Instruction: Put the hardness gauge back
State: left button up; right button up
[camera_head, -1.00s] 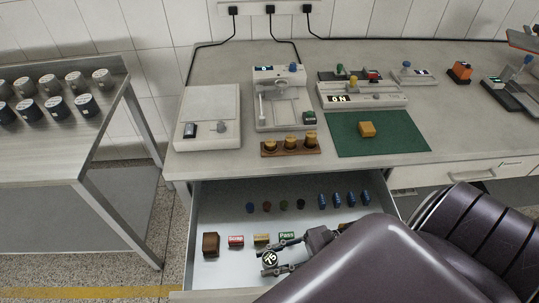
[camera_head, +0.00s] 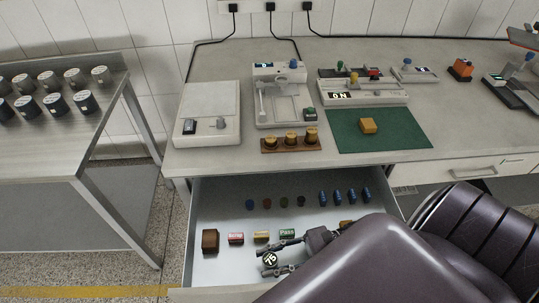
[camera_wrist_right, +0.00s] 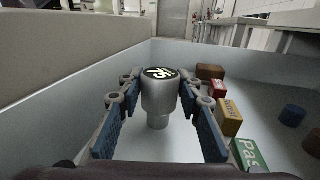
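The hardness gauge (camera_head: 270,259) is a short grey cylinder with a black round "75" face on top and a narrower stem below. It is upright between the fingertips of my right gripper (camera_head: 265,262), within the open drawer's outline. In the right wrist view the gauge (camera_wrist_right: 158,92) is centred, and both blue-padded fingers of the right gripper (camera_wrist_right: 160,85) close on its sides at their tips. Its height above the drawer floor is hard to tell. My left gripper is in neither view.
The open drawer (camera_head: 215,265) holds a brown block (camera_head: 210,241), red, yellow and green "Pass" boxes (camera_head: 287,233), and small coloured pieces behind. On the bench are a test stand (camera_head: 283,95), a wooden rack (camera_head: 290,143) and a green mat (camera_head: 375,140). A metal table (camera_head: 60,150) stands left.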

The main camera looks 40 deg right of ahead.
jog(key=o, duration=0.3)
jog(key=shift+s+a+f, duration=0.1)
jog(key=shift+s+f, duration=0.05)
jog(key=shift+r+p, duration=0.35)
jog(key=shift+p, duration=0.05)
jog(key=shift+r+p, duration=0.45)
jog(key=shift+p, duration=0.05)
jog(key=b, duration=0.3)
send_over(293, 261)
jog(key=shift+f, duration=0.3)
jog(key=shift+s+d+r, duration=0.15)
jog(key=shift+d, duration=0.15)
